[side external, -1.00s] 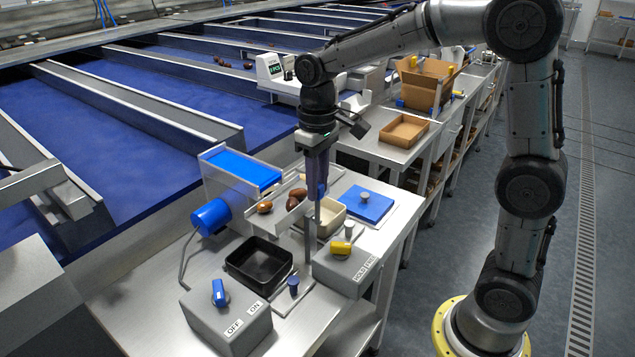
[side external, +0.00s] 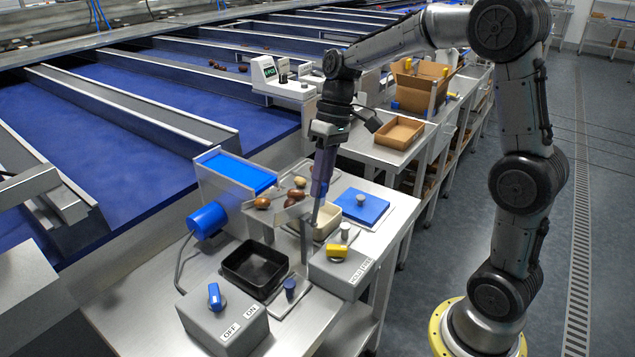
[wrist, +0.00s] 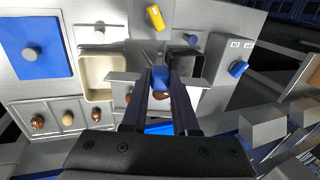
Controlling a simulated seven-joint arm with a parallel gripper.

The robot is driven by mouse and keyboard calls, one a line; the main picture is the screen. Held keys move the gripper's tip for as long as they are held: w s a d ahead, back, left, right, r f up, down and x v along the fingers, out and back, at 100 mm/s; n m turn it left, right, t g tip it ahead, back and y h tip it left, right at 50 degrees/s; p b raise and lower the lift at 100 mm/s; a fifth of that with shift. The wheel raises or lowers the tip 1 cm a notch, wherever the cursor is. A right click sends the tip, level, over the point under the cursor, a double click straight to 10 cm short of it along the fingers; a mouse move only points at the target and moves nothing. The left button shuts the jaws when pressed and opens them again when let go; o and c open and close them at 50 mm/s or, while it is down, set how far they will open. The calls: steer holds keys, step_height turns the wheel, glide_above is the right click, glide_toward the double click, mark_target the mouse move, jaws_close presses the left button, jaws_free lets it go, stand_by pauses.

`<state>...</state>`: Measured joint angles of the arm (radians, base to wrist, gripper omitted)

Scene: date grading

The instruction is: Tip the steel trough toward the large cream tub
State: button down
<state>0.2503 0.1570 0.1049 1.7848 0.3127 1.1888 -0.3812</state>
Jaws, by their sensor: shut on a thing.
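The steel trough (side external: 293,213) sits at the middle of the bench, beyond the black tub (side external: 255,268). My gripper (side external: 315,218) is shut on the trough's blue handle (wrist: 160,77) and leans, its tip toward lower left. The trough's plates (wrist: 124,84) show on both sides of my fingers in the wrist view. The large cream tub (side external: 328,222) stands just right of the trough, partly hidden by my gripper; it looks empty in the wrist view (wrist: 103,77). Brown dates (side external: 262,202) lie around the trough; one (wrist: 160,95) shows between my fingers. The trough's exact tilt is hard to tell.
A blue lid with a knob (side external: 361,206) lies right of the cream tub. A grey box with a yellow knob (side external: 337,252) and one with a blue knob (side external: 215,298) stand at the front. A blue-topped feeder (side external: 237,172) stands behind left.

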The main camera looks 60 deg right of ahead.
steer(key=shift+d+f+y, duration=0.3)
steer(key=shift+d+y, duration=0.3)
steer(key=shift+y, duration=0.2)
steer(key=shift+d+f+y, duration=0.3)
steer(key=shift+d+y, duration=0.25)
steer(key=shift+y, duration=0.25)
steer(key=shift+d+f+y, duration=0.3)
steer(key=shift+d+y, duration=0.3)
steer(key=shift+y, duration=0.2)
steer(key=shift+d+f, duration=0.15)
steer(key=c, duration=0.7)
jaws_free()
steer(key=v, duration=1.3)
steer(key=shift+d, duration=0.45)
